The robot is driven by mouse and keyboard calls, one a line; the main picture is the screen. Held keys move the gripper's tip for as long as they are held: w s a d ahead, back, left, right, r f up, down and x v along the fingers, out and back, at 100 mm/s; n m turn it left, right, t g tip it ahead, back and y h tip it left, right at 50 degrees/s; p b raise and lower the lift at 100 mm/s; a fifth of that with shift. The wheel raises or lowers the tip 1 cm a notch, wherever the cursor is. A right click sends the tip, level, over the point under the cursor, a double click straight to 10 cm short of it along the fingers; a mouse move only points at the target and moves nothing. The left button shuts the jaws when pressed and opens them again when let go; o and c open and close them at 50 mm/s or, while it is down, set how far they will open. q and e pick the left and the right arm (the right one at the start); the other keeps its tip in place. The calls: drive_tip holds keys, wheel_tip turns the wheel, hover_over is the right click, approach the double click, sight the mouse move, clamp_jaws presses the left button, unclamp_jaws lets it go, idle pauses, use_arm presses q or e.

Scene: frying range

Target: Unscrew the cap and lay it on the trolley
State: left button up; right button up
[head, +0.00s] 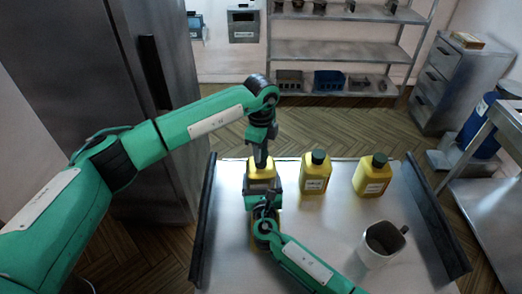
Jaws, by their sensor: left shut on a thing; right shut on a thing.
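A yellow bottle (261,175) with a pale label stands at the left of the steel trolley (330,222). My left gripper (261,160) points down onto the bottle's top and is shut there on the cap. The cap itself is hidden, and whether it is still seated on the neck cannot be told. My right gripper (263,195) is shut on the bottle's body from the near side and hides much of its lower part.
Two more yellow bottles with dark green caps, a middle one (314,178) and a right one (372,178), stand on the trolley. A grey-white mug (380,245) stands near the front right. The trolley's middle is bare. Dark side rails (436,215) edge it.

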use_arm(q)
drive_tip(key=shift+r, duration=0.3)
use_arm(e)
drive_tip(key=shift+f, duration=0.1)
use_arm(q)
drive_tip(key=shift+r, duration=1.95)
use_arm(e)
drive_tip(key=o, duration=1.7)
drive_tip(key=shift+o, duration=0.2)
use_arm(q)
wheel_tip(320, 180, down, 2)
drive_tip(key=shift+f+b, duration=0.2)
drive_tip(key=shift+b, duration=0.95)
use_arm(e)
drive_tip(key=s, duration=1)
drive_tip(key=shift+s+d+f, duration=0.1)
drive_tip(key=shift+s+d, duration=0.2)
drive_tip(key=shift+d, duration=0.1)
use_arm(q)
drive_tip(key=shift+f, duration=0.1)
use_arm(e)
drive_tip(key=shift+s, duration=0.6)
drive_tip(key=shift+s+r, duration=0.1)
drive_tip(key=shift+r, duration=0.1)
